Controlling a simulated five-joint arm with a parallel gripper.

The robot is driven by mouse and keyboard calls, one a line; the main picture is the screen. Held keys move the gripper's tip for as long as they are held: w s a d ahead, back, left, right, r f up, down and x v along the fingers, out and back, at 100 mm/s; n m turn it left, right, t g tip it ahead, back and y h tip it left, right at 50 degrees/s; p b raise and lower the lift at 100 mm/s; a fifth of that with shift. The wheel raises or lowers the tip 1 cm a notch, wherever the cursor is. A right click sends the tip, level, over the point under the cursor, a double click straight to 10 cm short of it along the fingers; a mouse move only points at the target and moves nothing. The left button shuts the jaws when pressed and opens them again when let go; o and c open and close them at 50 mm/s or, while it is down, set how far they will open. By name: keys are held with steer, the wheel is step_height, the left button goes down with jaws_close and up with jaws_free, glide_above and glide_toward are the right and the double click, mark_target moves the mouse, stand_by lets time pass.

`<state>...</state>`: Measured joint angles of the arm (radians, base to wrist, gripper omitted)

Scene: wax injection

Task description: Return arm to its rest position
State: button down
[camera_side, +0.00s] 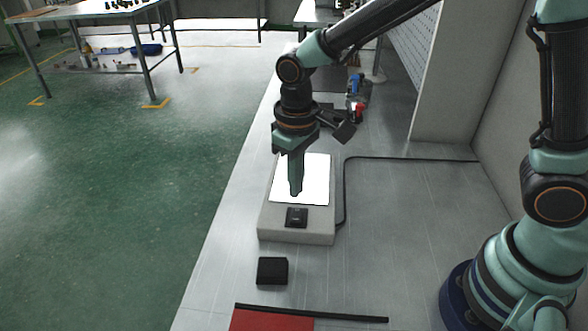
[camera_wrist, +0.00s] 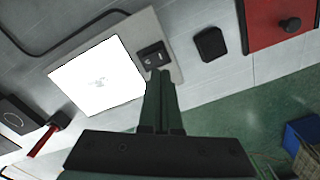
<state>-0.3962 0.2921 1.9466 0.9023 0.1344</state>
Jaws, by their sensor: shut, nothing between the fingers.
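My gripper (camera_side: 296,190) is shut and empty. In the side view it points down over the bright white panel (camera_side: 316,172) of a pale box-like device (camera_side: 268,222). I cannot tell the exact gap between the fingertips and the panel. In the wrist view my gripper (camera_wrist: 160,75) shows with its fingers together, at the edge of the white panel (camera_wrist: 98,80). A faint small grey pattern shows on the panel there. A small black switch block (camera_side: 297,217) sits on the device's near end.
A black block (camera_side: 272,271) lies on the bench in front of the device. A red plate (camera_side: 270,320) with a dark bar (camera_side: 345,317) lies at the near edge. A black cable (camera_side: 346,185) runs right of the device. Small blue and red items (camera_side: 357,100) stand behind. Open bench lies to the right.

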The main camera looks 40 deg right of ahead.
steer(key=s+d+r+m+t, duration=0.1)
steer(key=s+d+r+t, duration=0.1)
steer(key=d+r, duration=0.4)
steer(key=s+d+r+m+t, duration=0.2)
steer(key=s+d+r, duration=0.3)
steer(key=d, duration=0.4)
steer(key=shift+s+r+t, duration=0.2)
steer(key=shift+r+t, duration=0.6)
steer(key=shift+r, duration=0.1)
steer(key=n+g, duration=0.6)
steer(key=n, duration=0.3)
glide_above(298, 211)
step_height(298, 211, down, 6)
steer(key=shift+a+r, duration=0.1)
steer(key=shift+r, duration=0.1)
steer(key=shift+f, duration=0.1)
step_height(298, 211, down, 14)
steer(key=shift+r, duration=0.1)
